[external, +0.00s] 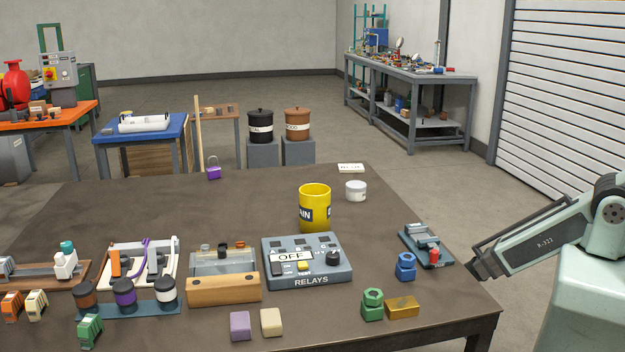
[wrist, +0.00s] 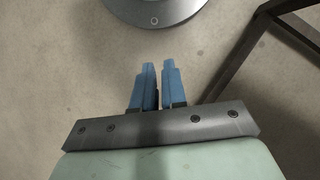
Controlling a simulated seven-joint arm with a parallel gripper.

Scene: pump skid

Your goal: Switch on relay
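The grey relay box (external: 308,282), lettered RELAYS, sits on the brown table. Its top carries a white OFF sign (external: 291,257), a yellow control (external: 303,267) and a black knob (external: 333,258). Small letters and dark parts run along its back edge, too small to read surely. My gripper (wrist: 158,68) shows in the wrist view as two blue fingers with a narrow gap and nothing between them. It points at the floor, away from the relay box. I cannot make out its fingers in the external view, where my arm is at the far right.
A yellow mug (external: 314,207) stands just behind the relay box, and a wood-fronted case (external: 224,290) is close on its left. A dark table leg (wrist: 240,50) shows beside my gripper.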

